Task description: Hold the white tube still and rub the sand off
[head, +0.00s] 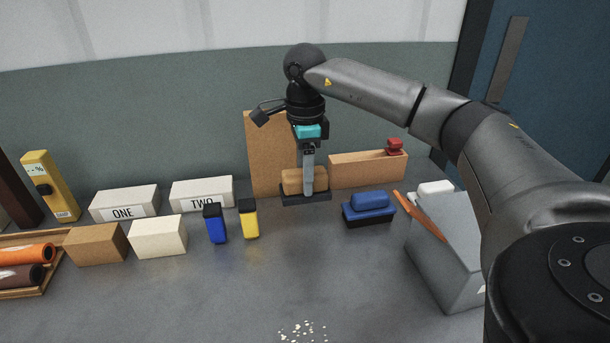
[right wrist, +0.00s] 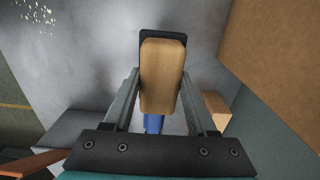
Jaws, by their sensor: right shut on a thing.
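My right gripper (head: 309,190) is shut on the wooden handle of a dark-based block (head: 291,183), at the back of the grey table. In the right wrist view the wooden block (right wrist: 162,75) sits between the fingers (right wrist: 161,105), its black base showing around the far end. Whether it touches the table is unclear. Pale grains (head: 303,330) lie scattered at the front of the table; they also show in the right wrist view (right wrist: 36,12). No white tube is clearly seen; an orange tube (head: 25,254) and a dark brown tube (head: 20,278) lie at the left. My left gripper is out of view.
A wooden tray (head: 50,291) holds the tubes. White boxes marked ONE (head: 124,204) and TWO (head: 202,194), small blue (head: 215,224) and yellow (head: 249,220) containers stand left. A blue-handled block (head: 369,207) and grey box (head: 445,260) stand right. The centre front is mostly clear.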

